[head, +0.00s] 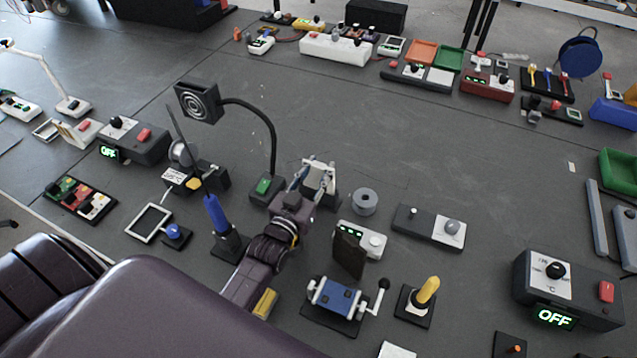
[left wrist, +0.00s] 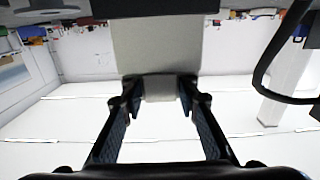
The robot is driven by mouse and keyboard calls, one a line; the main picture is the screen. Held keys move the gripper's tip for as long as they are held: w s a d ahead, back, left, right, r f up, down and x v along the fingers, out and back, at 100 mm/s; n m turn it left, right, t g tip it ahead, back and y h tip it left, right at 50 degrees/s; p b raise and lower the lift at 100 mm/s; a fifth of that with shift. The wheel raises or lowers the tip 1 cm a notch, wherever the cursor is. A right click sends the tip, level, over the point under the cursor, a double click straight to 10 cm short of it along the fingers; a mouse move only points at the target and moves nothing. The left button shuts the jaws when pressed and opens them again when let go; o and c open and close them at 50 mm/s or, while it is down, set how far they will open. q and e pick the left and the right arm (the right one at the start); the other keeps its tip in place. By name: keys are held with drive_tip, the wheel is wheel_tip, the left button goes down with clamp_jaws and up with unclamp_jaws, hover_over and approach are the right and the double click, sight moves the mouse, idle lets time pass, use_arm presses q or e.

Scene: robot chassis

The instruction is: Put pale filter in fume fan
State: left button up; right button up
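The pale filter (head: 318,180) is a flat grey-beige plate with a narrow tab. My left gripper (head: 317,168) is around it near the middle of the mat. In the left wrist view the fingertips of my left gripper (left wrist: 161,88) close on the two sides of the tab, and the filter's wide part (left wrist: 155,48) reaches up to a dark block (left wrist: 150,8). I cannot tell whether the filter sits in that block. The fume fan (head: 200,103) is a black square head with a ringed grille on a curved neck, left of my gripper. My right gripper is not in view.
The fan's base (head: 263,190) with a green button stands just left of my gripper. A soldering iron in a stand (head: 216,215) stands left. A grey spool (head: 365,201) and a white-faced device (head: 360,240) are close on the right. Open mat lies behind the spool.

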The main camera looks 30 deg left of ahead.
use_arm(q)
clamp_jaws()
